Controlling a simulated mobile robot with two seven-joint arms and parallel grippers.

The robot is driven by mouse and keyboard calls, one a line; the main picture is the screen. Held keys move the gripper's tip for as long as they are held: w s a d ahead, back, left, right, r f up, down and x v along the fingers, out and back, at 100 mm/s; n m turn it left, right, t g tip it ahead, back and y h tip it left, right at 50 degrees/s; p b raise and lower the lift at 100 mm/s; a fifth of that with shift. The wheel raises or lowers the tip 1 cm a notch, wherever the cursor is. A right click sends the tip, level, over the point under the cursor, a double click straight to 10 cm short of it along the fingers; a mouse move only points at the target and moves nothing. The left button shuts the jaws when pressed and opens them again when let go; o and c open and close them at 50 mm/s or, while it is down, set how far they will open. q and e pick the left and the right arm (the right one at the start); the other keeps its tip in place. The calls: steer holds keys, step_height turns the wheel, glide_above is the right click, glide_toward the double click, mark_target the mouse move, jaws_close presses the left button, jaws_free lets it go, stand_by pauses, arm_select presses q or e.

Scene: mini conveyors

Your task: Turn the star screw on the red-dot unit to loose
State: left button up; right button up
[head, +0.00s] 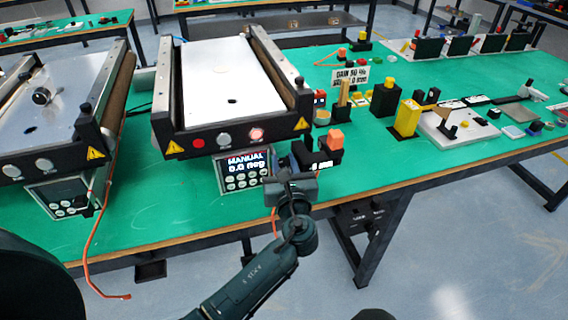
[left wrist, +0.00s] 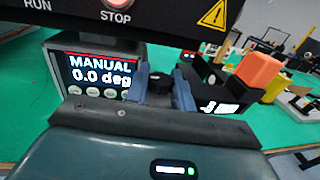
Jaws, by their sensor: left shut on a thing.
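The red-dot unit is the middle mini conveyor (head: 215,80), with a red dot (head: 198,143) on its front rail. Its control box (head: 243,171) hangs below the rail, and its display reads MANUAL 0.0 deg. The box also shows in the left wrist view (left wrist: 98,72). The star screw (left wrist: 159,82) is a small black knob at the box's right side. My left gripper (head: 284,168) is shut on the star screw, with one finger on each side (left wrist: 159,92). The gripper hides the screw in the head view. My right gripper is not in view.
A second conveyor (head: 60,90) with its own control box (head: 62,195) stands left; an orange cable hangs there. A black device with an orange block (head: 336,139) stands close right of my gripper. Yellow and black fixtures (head: 406,118) stand farther right. The table's front edge is near.

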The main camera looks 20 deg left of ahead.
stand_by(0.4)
arm_select(q)
steer(key=o, duration=0.7)
